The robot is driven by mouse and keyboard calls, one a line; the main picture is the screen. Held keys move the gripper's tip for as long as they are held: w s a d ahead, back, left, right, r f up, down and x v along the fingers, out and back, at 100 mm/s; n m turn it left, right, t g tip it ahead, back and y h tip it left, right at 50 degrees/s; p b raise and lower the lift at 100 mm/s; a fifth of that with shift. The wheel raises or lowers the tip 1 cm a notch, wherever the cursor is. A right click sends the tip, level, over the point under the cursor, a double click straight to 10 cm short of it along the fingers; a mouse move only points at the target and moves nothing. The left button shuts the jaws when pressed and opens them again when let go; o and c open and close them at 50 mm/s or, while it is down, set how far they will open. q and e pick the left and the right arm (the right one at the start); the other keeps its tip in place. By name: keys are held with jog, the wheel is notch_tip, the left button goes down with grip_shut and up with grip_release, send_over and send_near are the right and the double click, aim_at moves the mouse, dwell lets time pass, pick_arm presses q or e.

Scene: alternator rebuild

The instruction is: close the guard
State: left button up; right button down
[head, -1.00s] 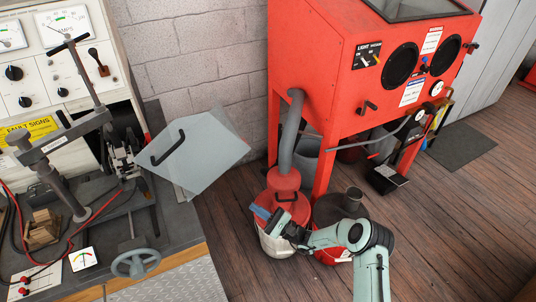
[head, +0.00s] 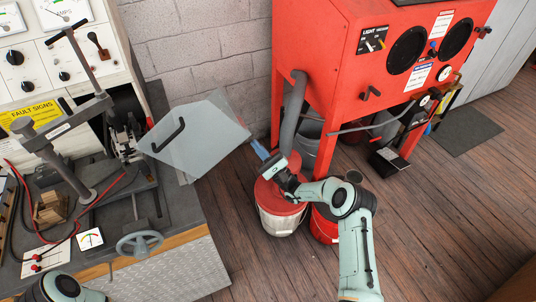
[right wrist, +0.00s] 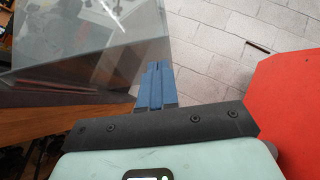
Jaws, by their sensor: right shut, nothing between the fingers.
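The guard (head: 215,125) is a grey, partly see-through bent panel with a black handle (head: 168,136). It stands swung out to the right of the test bench machine (head: 126,140), over the bench's edge, leaving the machine uncovered. My right gripper (head: 259,148) has blue fingers and is shut and empty, just right of the guard's lower right edge in the head view. In the right wrist view the fingers (right wrist: 157,70) point up beside the guard (right wrist: 75,60), which fills the upper left. Whether they touch it I cannot tell. My left gripper is out of view.
A red blast cabinet (head: 345,75) stands at the right, with a red-lidded bucket (head: 283,215) below my right gripper. A handwheel (head: 139,243) sits at the bench front. A block wall (head: 205,45) is behind the guard. Wooden floor (head: 440,210) is clear at the right.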

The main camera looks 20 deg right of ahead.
aim_at(168, 129)
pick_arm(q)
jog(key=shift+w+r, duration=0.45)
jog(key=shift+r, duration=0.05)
pick_arm(e)
jog(key=shift+s+a+r, duration=0.1)
jog(key=shift+a+r, duration=0.25)
jog(key=shift+r, duration=0.2)
jog(key=shift+a+r, duration=0.35)
jog(key=shift+r, duration=0.2)
